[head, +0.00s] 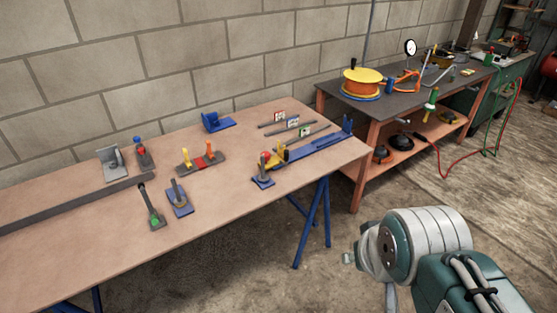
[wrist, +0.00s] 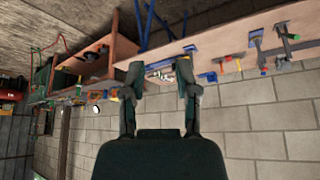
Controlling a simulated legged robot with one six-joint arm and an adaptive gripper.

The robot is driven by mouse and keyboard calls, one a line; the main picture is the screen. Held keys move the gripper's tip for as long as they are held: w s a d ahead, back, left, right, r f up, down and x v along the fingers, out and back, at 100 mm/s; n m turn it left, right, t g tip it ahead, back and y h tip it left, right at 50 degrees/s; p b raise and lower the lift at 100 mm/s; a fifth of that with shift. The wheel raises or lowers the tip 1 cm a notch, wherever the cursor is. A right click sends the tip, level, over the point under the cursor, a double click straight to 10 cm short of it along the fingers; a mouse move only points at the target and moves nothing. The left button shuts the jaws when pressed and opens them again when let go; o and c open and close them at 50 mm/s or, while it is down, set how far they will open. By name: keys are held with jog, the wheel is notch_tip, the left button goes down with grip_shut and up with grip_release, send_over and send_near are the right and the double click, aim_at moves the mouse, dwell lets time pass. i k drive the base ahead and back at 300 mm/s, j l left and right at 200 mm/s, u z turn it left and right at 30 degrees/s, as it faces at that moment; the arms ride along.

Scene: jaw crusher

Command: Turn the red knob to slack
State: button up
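A small red part (head: 267,157) with yellow beside it sits on a blue-based fixture (head: 264,181) at the right part of the long bench. Other red parts show on the grey block (head: 202,164) between a yellow and an orange lever, and on the upright fixture (head: 140,150) with a blue top. I cannot tell which one is the red knob or how it is set. My gripper (wrist: 160,77) is open and empty in the upside-down wrist view, apart from the bench. Its fingers are not clear in the head view.
The brown bench (head: 70,262) also holds a blue rail (head: 320,145), thin bars with small labels (head: 292,121), and a green-marked lever (head: 154,220). A second bench (head: 375,111) with an orange reel (head: 363,83) stands behind right. The concrete floor (head: 230,270) in front is partly clear.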

aim_at(267, 155)
jog(key=i+j+z, duration=0.1)
jog(key=i+j, duration=0.35)
jog(key=i+j+z, duration=0.1)
jog(key=i+j, duration=0.35)
jog(key=j, duration=0.2)
